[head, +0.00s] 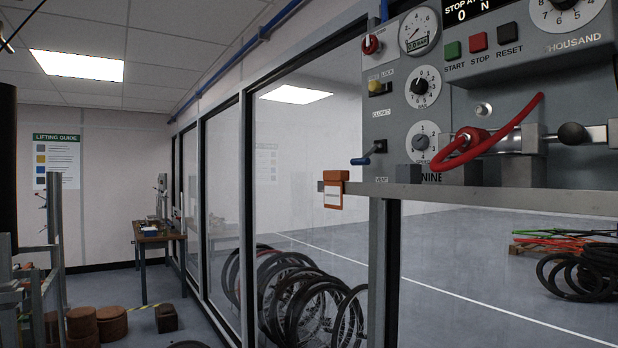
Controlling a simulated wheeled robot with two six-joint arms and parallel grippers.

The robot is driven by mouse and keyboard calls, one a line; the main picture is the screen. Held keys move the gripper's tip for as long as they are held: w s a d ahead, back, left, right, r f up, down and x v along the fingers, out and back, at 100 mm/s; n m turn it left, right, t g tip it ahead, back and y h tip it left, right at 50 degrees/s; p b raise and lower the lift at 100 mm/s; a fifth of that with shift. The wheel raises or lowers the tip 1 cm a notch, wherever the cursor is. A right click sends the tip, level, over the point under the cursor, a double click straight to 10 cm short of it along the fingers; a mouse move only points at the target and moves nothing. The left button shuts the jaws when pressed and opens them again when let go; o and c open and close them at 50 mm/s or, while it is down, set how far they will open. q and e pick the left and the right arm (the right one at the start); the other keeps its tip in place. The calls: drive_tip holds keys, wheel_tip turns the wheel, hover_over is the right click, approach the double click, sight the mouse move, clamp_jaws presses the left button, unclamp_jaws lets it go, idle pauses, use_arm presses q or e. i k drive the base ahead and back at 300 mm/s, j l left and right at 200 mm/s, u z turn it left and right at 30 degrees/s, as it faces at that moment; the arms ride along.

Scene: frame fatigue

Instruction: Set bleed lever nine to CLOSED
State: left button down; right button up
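The bleed lever (368,155) has a blue handle and sits low on the left edge of the grey control panel (395,85). Its handle points left and slightly down from its pivot. A CLOSED label (381,113) is above it and a VENT label (381,180) is just below it. The handle is nearer the VENT label than the CLOSED one. The word NINE (431,177) is printed to the right of the lever, near the panel's bottom. I see neither of my grippers in the head view.
A red hose (520,115) loops in front of the panel, above a metal ledge (480,197). An orange block (333,195) hangs at the ledge's left end. Glass partition panes (300,180) stand behind. A red knob (371,45) and yellow switch (379,88) are above the lever.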

sight(364, 160)
drive_tip(key=i+u, duration=0.4)
drive_tip(key=i, duration=0.5)
drive_tip(key=i+l+u, duration=0.15)
drive_tip(key=i+u, duration=0.25)
drive_tip(key=i, duration=0.5)
drive_tip(key=i+u, duration=0.4)
drive_tip(key=i, duration=0.35)
drive_tip(key=i+l+u, duration=0.1)
drive_tip(key=i+u, duration=0.3)
drive_tip(key=i, duration=0.3)
drive_tip(key=z, duration=4.65)
